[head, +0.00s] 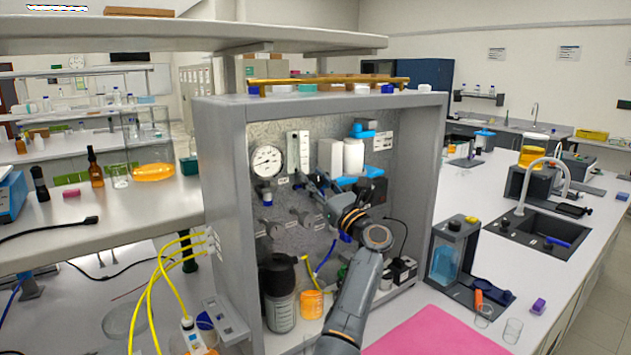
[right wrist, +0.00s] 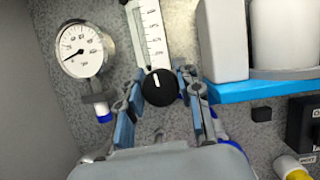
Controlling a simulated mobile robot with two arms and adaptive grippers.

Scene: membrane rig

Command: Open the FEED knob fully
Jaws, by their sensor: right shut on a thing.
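A round black knob (right wrist: 159,90) with a white pointer mark sits just below the flow tube in the right wrist view. Its mark stands near upright. No FEED lettering can be read on it. My right gripper (head: 312,183) reaches in to the back panel of the rig (head: 222,190). In the right wrist view its two fingers (right wrist: 160,84) stand on the left and right sides of the knob, shut on it. In the head view the gripper hides this knob. My left gripper is not in view.
A pressure gauge (right wrist: 82,50) is left of the flow tube (right wrist: 149,32). A blue bracket (right wrist: 240,91) with white housings is close on the right. In the head view, a dark bottle (head: 280,300) and an orange-filled jar (head: 312,304) stand below.

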